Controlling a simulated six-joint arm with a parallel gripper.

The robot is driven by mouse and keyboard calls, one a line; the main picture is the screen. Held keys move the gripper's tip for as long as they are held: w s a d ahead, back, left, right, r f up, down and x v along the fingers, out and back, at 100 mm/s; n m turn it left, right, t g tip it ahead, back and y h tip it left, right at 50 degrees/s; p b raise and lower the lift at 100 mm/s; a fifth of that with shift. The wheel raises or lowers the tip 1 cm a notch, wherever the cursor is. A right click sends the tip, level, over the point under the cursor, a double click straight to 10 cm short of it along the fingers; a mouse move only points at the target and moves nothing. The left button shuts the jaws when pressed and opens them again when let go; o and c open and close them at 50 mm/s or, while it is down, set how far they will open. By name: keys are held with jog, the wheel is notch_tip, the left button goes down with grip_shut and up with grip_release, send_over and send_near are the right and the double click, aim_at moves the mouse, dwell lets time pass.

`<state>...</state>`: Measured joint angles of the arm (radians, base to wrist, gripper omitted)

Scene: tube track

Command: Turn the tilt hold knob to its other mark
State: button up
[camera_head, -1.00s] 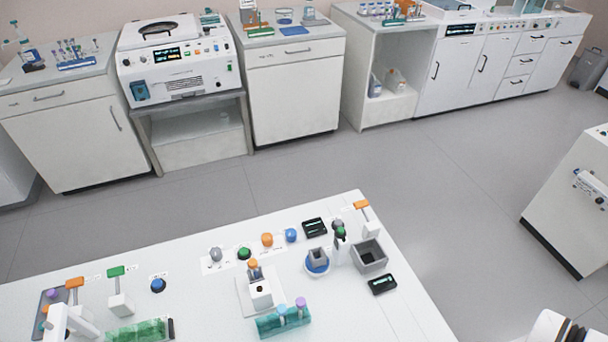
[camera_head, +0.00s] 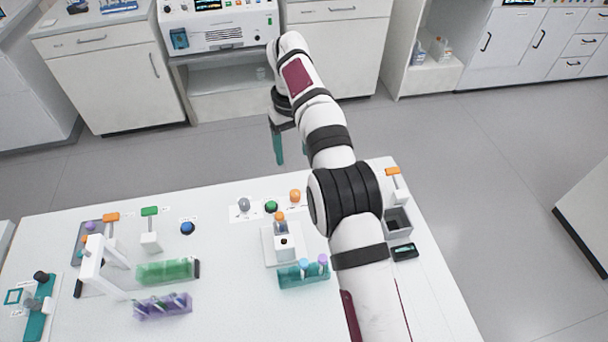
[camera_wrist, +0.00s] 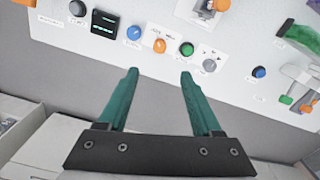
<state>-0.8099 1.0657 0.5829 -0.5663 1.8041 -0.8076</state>
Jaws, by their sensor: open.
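A row of round knobs lies along the far edge of the white table. In the head view I see a grey knob (camera_head: 244,204), a green knob (camera_head: 271,206) and an orange knob (camera_head: 295,195). In the wrist view the grey knob (camera_wrist: 209,65), green knob (camera_wrist: 187,49), orange knob (camera_wrist: 159,46) and a blue knob (camera_wrist: 134,32) stand beyond my fingertips. Their labels are too small to read, so I cannot tell which is the tilt hold knob. My gripper (camera_wrist: 159,75) is open and empty, beyond the table's far edge, with teal fingers (camera_head: 277,145) showing in the head view.
Another blue knob (camera_head: 187,227) sits farther left. A white block device (camera_head: 283,246) and a teal tube rack (camera_head: 303,274) stand nearer. Orange-topped (camera_head: 393,171) and green-topped (camera_head: 150,211) levers stand upright. My arm hides part of the table's right side. Floor lies beyond the edge.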

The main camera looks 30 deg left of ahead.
aim_at(295, 193)
notch_tip(295, 193, down, 15)
jog(key=shift+r, duration=0.1)
jog(key=shift+d, duration=0.1)
grip_shut()
